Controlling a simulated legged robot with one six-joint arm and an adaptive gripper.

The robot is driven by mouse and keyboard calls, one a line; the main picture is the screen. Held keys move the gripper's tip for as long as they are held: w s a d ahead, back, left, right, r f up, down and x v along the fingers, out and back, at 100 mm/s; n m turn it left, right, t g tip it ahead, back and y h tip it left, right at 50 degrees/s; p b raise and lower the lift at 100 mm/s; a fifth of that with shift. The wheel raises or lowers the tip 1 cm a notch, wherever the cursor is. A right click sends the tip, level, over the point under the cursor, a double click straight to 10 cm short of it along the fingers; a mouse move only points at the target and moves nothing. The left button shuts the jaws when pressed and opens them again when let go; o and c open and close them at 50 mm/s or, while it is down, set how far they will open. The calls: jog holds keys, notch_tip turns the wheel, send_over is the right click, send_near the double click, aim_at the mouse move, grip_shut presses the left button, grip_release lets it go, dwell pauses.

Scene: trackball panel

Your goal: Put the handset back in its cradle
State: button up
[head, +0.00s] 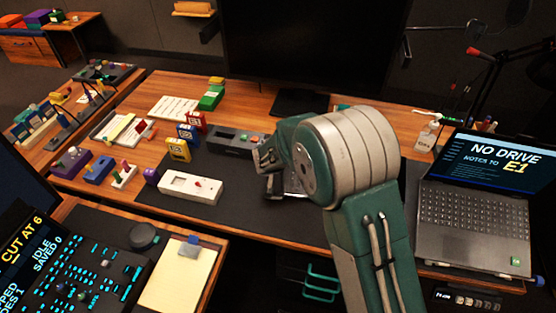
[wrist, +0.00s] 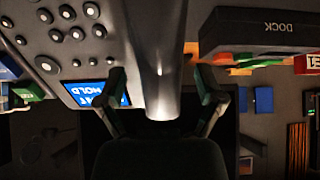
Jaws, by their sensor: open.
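My gripper (head: 270,172) is low over the dark desk mat in the head view, with its fingers partly hidden by my arm. In the wrist view my gripper (wrist: 162,82) is open, with one finger on each side of a long, smooth grey piece. This piece looks like the handset (wrist: 160,45); I cannot tell whether the fingers touch it. To its left is a dark panel (wrist: 75,50) with round keys and a blue screen reading HOLD. A dark box marked DOCK (wrist: 265,30) is to its right. I cannot make out which part is the cradle.
A monitor (head: 305,45) is at the back, and a laptop (head: 480,195) is at right.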

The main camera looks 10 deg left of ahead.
jog(key=v, duration=1.1)
jog(key=shift+s+r, duration=0.15)
jog(key=shift+s, duration=0.05)
jog(key=s+d+r+m+h, duration=0.1)
jog(key=s+d+r, duration=0.1)
jog(key=d+r, duration=0.35)
jog(key=s+d+r+g+h, duration=0.1)
jog(key=d+r, duration=0.2)
jog(key=d, duration=0.6)
jog(key=s+d+r+m+h, duration=0.1)
jog(key=s+d+r, duration=0.1)
jog(key=d+r, duration=0.35)
jog(key=s+d+r+y, duration=0.1)
jog(key=s+d, duration=0.4)
jog(key=s, duration=0.4)
jog(key=s+d+r+n+g+y, duration=0.1)
jog(key=s+d, duration=0.4)
jog(key=s, duration=0.4)
jog(key=shift+s+d+g, duration=0.3)
jog(key=shift+s, duration=0.05)
jog(key=shift+r, duration=0.1)
